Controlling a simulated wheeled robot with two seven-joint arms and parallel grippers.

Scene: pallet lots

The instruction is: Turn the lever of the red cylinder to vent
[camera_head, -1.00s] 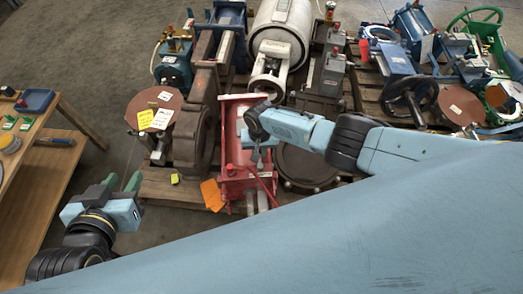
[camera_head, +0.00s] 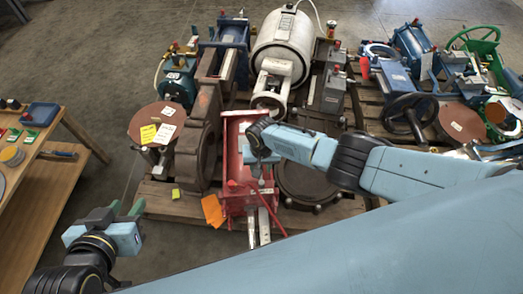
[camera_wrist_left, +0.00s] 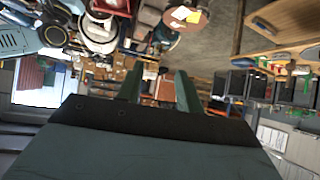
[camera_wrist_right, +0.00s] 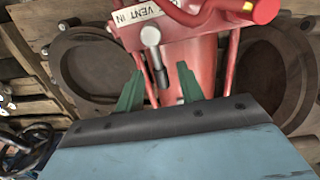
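The red cylinder (camera_head: 233,150) stands on the pallet in the middle of the head view. In the right wrist view its red body (camera_wrist_right: 200,58) carries a white label (camera_wrist_right: 136,14) reading "VENT" and "IN", upside down. Its lever (camera_wrist_right: 152,38) has a silver round head and a dark grip pointing down the picture. My right gripper (camera_wrist_right: 158,88) is open, with the dark grip between its green fingers; I cannot tell whether they touch. In the head view my right gripper (camera_head: 262,168) is at the cylinder, partly hidden. My left gripper (camera_head: 125,209) is open and empty (camera_wrist_left: 158,88).
A wooden table (camera_head: 50,185) is at the far left; bare floor lies between.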

